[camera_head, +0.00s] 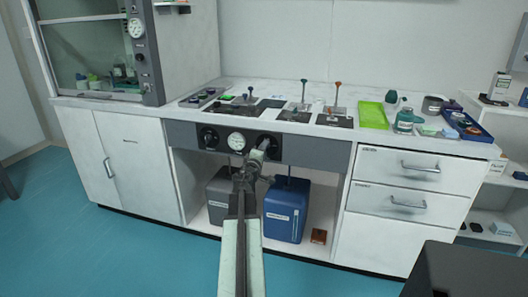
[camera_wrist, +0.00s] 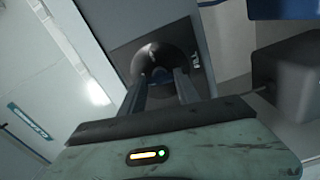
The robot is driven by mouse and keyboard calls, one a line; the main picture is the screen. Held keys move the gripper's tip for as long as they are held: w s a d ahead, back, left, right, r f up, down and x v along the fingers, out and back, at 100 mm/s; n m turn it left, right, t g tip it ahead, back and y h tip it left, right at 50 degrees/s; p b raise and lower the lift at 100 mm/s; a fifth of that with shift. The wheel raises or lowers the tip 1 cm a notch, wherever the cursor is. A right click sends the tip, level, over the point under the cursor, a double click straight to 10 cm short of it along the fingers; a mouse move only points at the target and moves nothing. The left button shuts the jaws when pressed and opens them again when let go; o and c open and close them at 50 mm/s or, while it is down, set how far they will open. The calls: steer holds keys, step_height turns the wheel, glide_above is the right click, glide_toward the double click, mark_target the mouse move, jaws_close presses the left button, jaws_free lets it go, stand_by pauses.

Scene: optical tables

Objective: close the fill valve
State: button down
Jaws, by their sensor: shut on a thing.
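The fill valve is a round dark knob (camera_head: 271,141) on the grey front panel, right of the white dial gauge. In the wrist view the knob (camera_wrist: 163,53) is straight ahead, beside a white "FILL" label on the panel. My gripper (camera_head: 263,147) reaches up to the knob from the front and covers part of it. In the wrist view the two fingers of my gripper (camera_wrist: 161,80) lie on either side of the knob's lower part and are shut on it. The knob's exact turn angle cannot be made out.
A second dark knob (camera_head: 209,137) is left of the gauge (camera_head: 236,140). A blue container (camera_head: 286,212) and a grey container (camera_head: 221,195) stand in the open bay below. White drawers (camera_head: 400,183) are at right. The worktop above holds a green tray (camera_head: 373,115) and bottles.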

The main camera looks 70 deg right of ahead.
steer(key=shift+n, duration=0.8)
steer(key=c, duration=0.9)
jaws_free()
steer(key=a, duration=0.8)
steer(key=shift+s, duration=0.2)
